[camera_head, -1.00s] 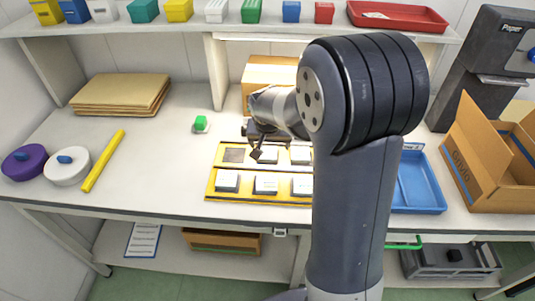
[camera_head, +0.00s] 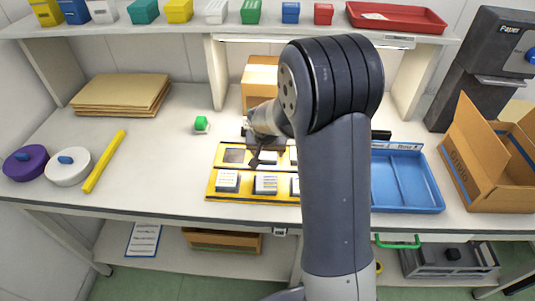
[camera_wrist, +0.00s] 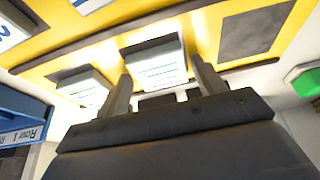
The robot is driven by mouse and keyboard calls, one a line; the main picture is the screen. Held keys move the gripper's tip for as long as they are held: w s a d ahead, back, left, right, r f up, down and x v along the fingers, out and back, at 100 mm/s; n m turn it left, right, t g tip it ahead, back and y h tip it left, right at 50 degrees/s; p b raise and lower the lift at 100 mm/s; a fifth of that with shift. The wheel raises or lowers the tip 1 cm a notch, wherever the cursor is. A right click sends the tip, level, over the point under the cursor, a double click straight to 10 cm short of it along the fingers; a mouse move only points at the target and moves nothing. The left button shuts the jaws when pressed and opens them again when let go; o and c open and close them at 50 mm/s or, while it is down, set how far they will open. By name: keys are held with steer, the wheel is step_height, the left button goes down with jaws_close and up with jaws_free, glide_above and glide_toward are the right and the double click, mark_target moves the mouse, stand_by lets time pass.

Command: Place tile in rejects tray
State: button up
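A yellow rack (camera_head: 213,186) on the table holds white-topped tiles in two rows. One back-row place shows a dark empty square (camera_head: 234,155), which also shows in the wrist view (camera_wrist: 252,32). My gripper (camera_head: 254,161) is low over the back row. In the wrist view my gripper (camera_wrist: 162,88) has its two fingers apart, with a white tile (camera_wrist: 157,66) showing between and beyond them. I cannot tell whether the fingers touch it. A blue tray (camera_head: 405,209) with two visible compartments stands right of the rack. Its labels are too small to read fully. My arm hides the rack's right end.
A cardboard box (camera_head: 480,160) stands right of the blue tray. A small green object (camera_head: 201,122) lies behind the rack, left of a brown box (camera_head: 261,75). A red tray (camera_head: 400,20) is on the upper shelf.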

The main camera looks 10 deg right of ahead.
steer(key=c, duration=0.8)
steer(key=shift+r, duration=0.1)
steer(key=shift+c, duration=0.2)
